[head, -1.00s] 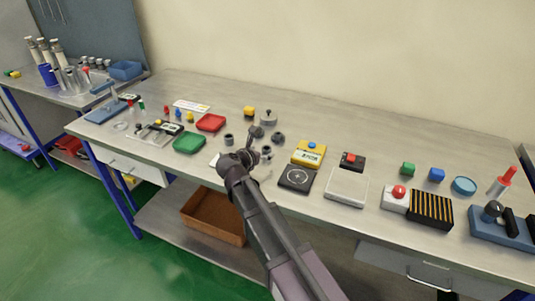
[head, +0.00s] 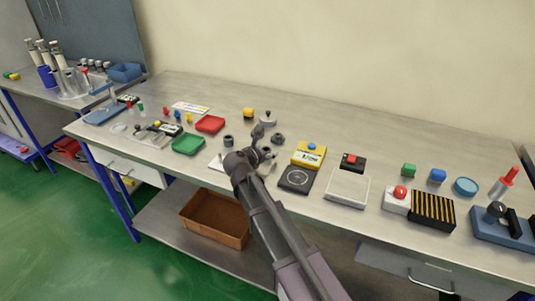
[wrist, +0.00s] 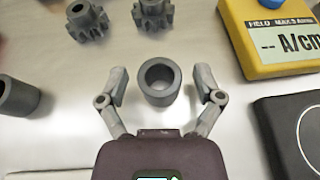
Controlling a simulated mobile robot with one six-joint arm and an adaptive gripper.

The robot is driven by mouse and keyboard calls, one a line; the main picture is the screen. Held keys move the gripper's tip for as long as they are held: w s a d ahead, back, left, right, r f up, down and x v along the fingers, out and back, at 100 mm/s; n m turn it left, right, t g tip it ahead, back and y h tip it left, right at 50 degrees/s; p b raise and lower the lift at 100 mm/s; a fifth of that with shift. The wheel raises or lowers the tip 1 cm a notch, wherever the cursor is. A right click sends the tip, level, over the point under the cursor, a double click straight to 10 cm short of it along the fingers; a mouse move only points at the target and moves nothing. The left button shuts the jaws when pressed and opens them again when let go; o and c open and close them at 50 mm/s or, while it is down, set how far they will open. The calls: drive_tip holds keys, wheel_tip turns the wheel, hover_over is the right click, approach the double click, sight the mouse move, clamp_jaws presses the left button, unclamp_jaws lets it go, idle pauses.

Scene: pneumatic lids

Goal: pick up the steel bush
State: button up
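A grey hollow steel bush (wrist: 160,98) stands upright in the middle of the wrist view, its open bore facing up. My gripper (wrist: 161,85) is open, with one finger to the left and one to the right of this bush. A gap shows on both sides, so neither finger appears to touch it. In the head view my gripper (head: 256,153) is over the bench and partly hides the bush (head: 266,151). A second grey cylinder (wrist: 15,97) is cut off at the left edge of the wrist view.
Two dark gears (wrist: 88,22) (wrist: 153,15) lie beyond the bush. A yellow field meter (wrist: 275,40) and a black pad (wrist: 285,135) are on the right. Red (head: 210,124) and green (head: 188,144) trays stand to the left on the bench.

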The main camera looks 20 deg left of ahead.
clamp_jaws()
drive_tip(key=shift+r, duration=0.1)
wheel_tip(320, 180, up, 3)
drive_tip(key=p, duration=0.3)
drive_tip(key=shift+r+p, duration=0.2)
drive_tip(key=shift+p, duration=0.1)
drive_tip(key=s, duration=0.5)
drive_tip(key=s+a+r+p, duration=0.1)
drive_tip(key=s, duration=0.4)
drive_tip(key=s+a, duration=0.1)
drive_tip(key=s, duration=0.5)
drive_tip(key=shift+r, duration=0.2)
